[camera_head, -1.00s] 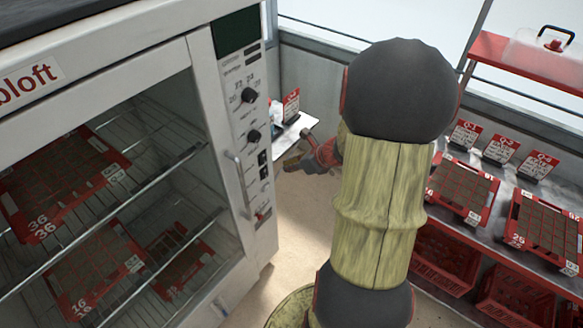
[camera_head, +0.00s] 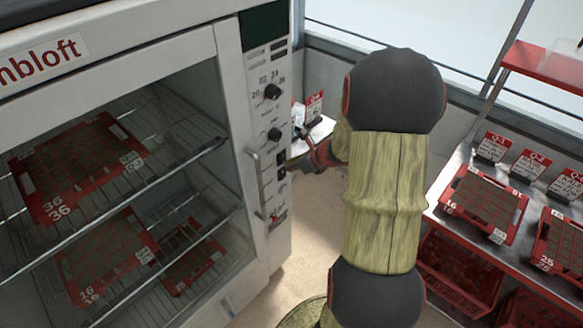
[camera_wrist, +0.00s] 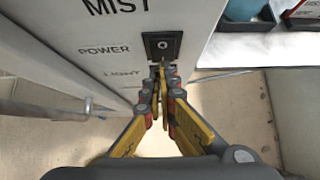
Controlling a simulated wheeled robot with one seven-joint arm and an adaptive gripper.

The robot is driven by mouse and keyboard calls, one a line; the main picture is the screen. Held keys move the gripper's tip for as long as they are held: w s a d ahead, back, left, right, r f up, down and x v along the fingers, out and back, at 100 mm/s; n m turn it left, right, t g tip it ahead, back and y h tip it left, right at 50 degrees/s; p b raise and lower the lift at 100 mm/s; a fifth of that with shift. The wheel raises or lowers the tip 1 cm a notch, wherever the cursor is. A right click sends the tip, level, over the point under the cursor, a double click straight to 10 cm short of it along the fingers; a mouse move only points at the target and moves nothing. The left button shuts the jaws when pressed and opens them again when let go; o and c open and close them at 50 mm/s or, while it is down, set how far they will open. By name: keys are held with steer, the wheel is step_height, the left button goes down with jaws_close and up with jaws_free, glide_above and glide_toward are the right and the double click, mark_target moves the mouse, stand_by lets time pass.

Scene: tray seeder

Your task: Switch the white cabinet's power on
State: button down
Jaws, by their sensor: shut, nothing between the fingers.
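The white cabinet (camera_head: 229,70) stands at the left, with knobs and switches down its narrow control panel (camera_head: 260,100). In the wrist view, the black power switch (camera_wrist: 162,46) sits right of the word POWER, with a small round mark on its upper half. My gripper (camera_wrist: 165,72) is shut and empty, its fingertips just below the power switch and beside the word LIGHT. I cannot tell whether the tips touch the panel. In the head view my gripper (camera_head: 292,165) is at the panel's right edge. The fingers hide what lies right of LIGHT.
The cabinet's glass door has a vertical handle (camera_head: 257,185) just left of the panel. Red seed trays (camera_head: 75,212) lie on wire racks inside. A shelf with red trays (camera_head: 515,212) stands at the right. A small ledge (camera_head: 322,128) with cards is behind my gripper.

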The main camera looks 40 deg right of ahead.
steer(key=shift+w, duration=0.1)
steer(key=shift+w+f, duration=0.2)
steer(key=shift+w, duration=0.05)
steer(key=shift+r, duration=0.1)
steer(key=shift+r+p, duration=0.6)
steer(key=shift+r, duration=0.2)
steer(key=shift+s, duration=0.15)
